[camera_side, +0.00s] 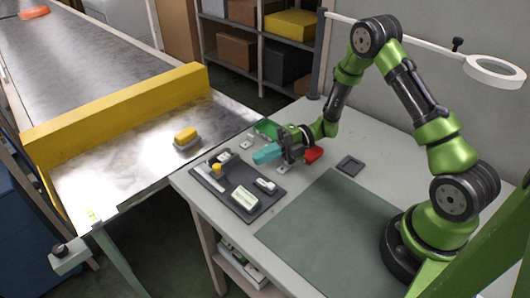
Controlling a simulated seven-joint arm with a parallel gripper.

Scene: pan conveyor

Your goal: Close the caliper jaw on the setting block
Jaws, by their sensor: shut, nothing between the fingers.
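A pale, bar-like object (209,178), which looks like the caliper, lies at the left of a dark tray (240,207). A small yellow part (216,168) shows beside it. A small grey-white piece (223,157) lies just behind the yellow part and may be the setting block; I cannot tell whether it touches the jaw. My gripper (256,157) has teal fingers, shut and empty, pointing left above the table. It is to the right of the caliper and apart from it. The jaw gap is too small to make out.
The tray also holds a pale green-white block (244,197) and a small white piece (265,184). A red piece (314,155) and a green container (267,128) are near my gripper. A conveyor with a yellow rail (120,115) is left. The green mat (325,225) is clear.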

